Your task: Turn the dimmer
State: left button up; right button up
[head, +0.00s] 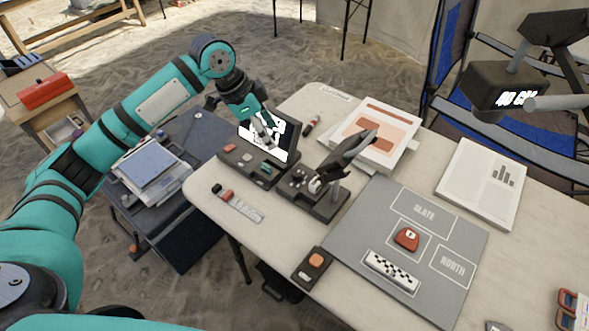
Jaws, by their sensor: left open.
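No part is plainly labelled as the dimmer, and I cannot tell for sure which control it is. A small black box with an orange knob or button (316,261) sits at the table's near edge. A dark instrument (322,203) with small knobs on its base stands mid-table. Left of it is a console with a lit screen (284,142) and small red and green controls. My left gripper (262,128) is open and empty, fingers pointing down in front of the screen. I cannot tell whether it touches the console. My right gripper is out of view.
A grey mat (450,228) marked SLATE and NORTH holds a red piece (406,238) and a checkered scale bar (391,271). Papers (372,136) and a white sheet (482,184) lie behind. A dark overhead device (503,86) hangs at upper right. A small scale strip (245,208) lies at the left edge.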

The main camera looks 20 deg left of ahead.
aim_at(296, 173)
pick_arm(q)
jog(key=x, duration=1.7)
jog(key=shift+s+a+p, duration=0.1)
jog(key=shift+a+p, duration=0.05)
jog(key=shift+p, duration=0.15)
grip_shut()
